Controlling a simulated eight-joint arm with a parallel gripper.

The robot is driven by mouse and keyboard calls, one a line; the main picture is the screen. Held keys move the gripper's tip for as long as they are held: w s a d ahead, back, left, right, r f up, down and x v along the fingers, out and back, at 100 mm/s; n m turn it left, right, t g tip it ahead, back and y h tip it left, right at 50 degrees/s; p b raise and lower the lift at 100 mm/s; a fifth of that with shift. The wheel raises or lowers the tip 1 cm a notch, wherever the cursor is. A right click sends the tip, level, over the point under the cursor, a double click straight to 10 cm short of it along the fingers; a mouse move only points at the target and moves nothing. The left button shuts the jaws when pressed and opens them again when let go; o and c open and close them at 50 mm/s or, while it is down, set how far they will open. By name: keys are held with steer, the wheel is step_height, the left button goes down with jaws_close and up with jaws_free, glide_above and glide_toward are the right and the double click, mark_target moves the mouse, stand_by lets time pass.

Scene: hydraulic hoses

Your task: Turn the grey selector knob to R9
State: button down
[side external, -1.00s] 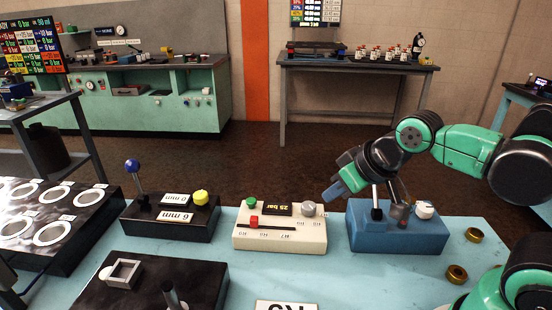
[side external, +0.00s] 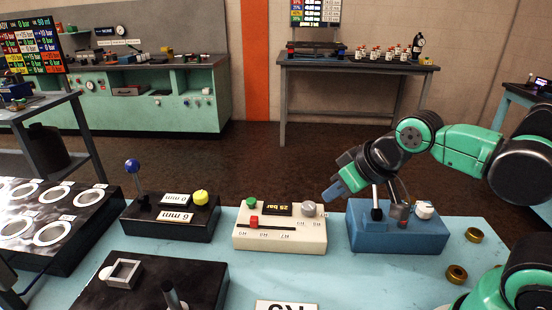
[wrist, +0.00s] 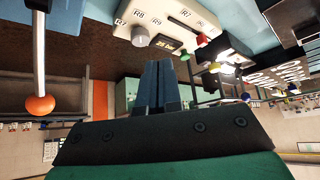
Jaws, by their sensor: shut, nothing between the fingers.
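The grey selector knob (side external: 309,208) sits at the back right corner of a cream box (side external: 280,240) on the blue table. In the wrist view the knob (wrist: 140,36) is near the top, with R8 and other labels printed around it. Its pointer setting cannot be made out. My gripper (side external: 331,194) points down and left, just right of the knob and above the gap between the cream box and a blue box. In the wrist view my gripper (wrist: 161,64) has its two fingers together and empty, with the tips close to the knob but seemingly apart from it.
The cream box also carries a green button (side external: 251,202), a red slider (side external: 254,221) and a 25 bar display (side external: 278,209). The blue box (side external: 398,238), with levers and a white knob (side external: 424,208), stands under my wrist. Brass rings (side external: 474,235) lie at right.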

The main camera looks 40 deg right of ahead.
mark_target(310, 205)
steer(key=c, duration=0.8)
jaws_free()
steer(key=shift+w+d, duration=0.15)
steer(key=shift+w, duration=0.05)
steer(key=shift+c, duration=0.2)
steer(key=o, duration=0.4)
steer(key=shift+w+d+n+g, duration=0.25)
steer(key=shift+w+n+g, duration=0.15)
steer(key=shift+n, duration=0.1)
steer(key=w+d+f+n+g+y, duration=0.1)
steer(key=w+n, duration=0.1)
steer(key=w+d+f+n+g+y, duration=0.1)
steer(key=w+d+f+n, duration=0.1)
steer(key=shift+d, duration=0.3)
steer(key=shift+w+d+f+n+g, duration=0.15)
steer(key=shift+n+g, duration=0.15)
steer(key=shift+n, duration=0.1)
steer(key=shift+x, duration=2.85)
jaws_close()
